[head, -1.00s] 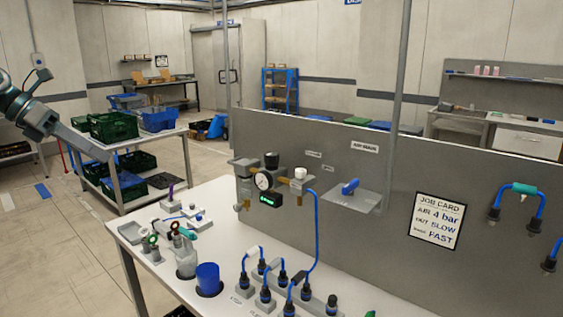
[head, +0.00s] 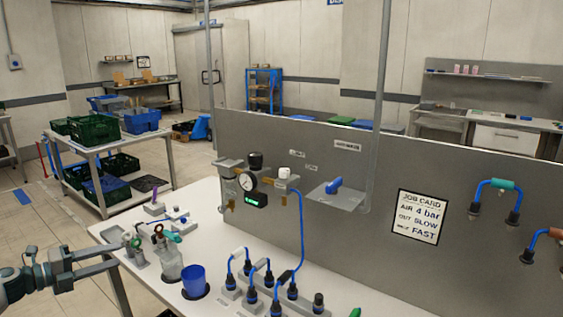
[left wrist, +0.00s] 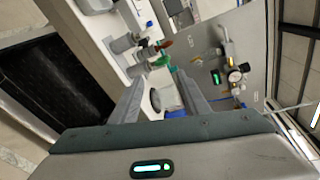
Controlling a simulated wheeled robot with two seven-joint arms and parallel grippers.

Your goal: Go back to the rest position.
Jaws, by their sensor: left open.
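My left gripper (head: 110,263) comes in low from the left, at the left end of the white workbench (head: 225,292). In the left wrist view its two fingers (left wrist: 156,80) are spread apart with nothing held between them. Past the fingertips stand fittings with a green part (left wrist: 172,68) and a clear jar (left wrist: 165,97). In the head view the clear jar (head: 171,265) and a blue cup (head: 193,281) stand right of the gripper. I cannot tell the exact gap between the fingers and these things. My right gripper is out of both views.
Blue hoses (head: 300,230) rise from several black-based fittings. A cart (head: 105,150) with green and blue crates stands behind left. Open floor (head: 30,225) lies left.

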